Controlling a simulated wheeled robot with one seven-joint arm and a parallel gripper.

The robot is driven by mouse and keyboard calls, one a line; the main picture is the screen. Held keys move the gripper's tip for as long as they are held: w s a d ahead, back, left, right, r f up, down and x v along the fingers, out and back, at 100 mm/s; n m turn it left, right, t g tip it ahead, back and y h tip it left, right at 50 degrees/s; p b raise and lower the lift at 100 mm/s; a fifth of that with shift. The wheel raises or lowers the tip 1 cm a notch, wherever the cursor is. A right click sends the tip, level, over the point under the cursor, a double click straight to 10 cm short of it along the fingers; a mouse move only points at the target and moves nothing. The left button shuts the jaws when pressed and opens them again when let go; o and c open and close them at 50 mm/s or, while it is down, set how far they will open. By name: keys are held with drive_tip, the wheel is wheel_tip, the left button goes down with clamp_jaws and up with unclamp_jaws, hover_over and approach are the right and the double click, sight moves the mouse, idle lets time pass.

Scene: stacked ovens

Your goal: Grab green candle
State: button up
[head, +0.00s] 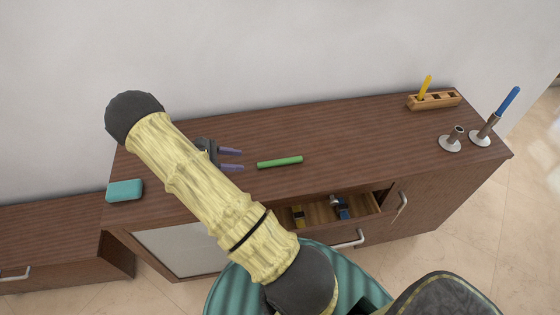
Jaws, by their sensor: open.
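The green candle (280,162) lies flat on the brown wooden cabinet top, near its middle and close to the front edge. My gripper (241,160) is just left of the candle, with its two purple fingers apart and pointing right toward the candle's left end. The fingers look empty, and the candle looks clear of them. Part of the gripper's body is hidden behind my pale yellow arm.
The cabinet top (330,130) is mostly clear. A teal block (125,190) lies at left. At right are a wooden holder (436,101) with a yellow candle (426,88), an empty metal candlestick (451,141) and one with a blue candle (507,101). An open drawer (362,206) juts out below.

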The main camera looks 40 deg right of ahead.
drive_tip(key=p, duration=0.1)
approach(274, 161)
drive_tip(key=x, duration=0.4)
drive_tip(key=shift+s+a+f, duration=0.1)
drive_tip(key=shift+s+f, duration=0.2)
drive_tip(key=shift+f, duration=0.05)
drive_tip(key=x, duration=0.1)
drive_tip(key=p+x, duration=0.1)
drive_tip(key=x, duration=0.1)
drive_tip(key=p+x, duration=0.1)
drive_tip(key=x, duration=0.1)
drive_tip(key=shift+w+d+r, duration=0.1)
drive_tip(key=shift+d+r, duration=0.1)
drive_tip(key=shift+d, duration=0.15)
clamp_jaws()
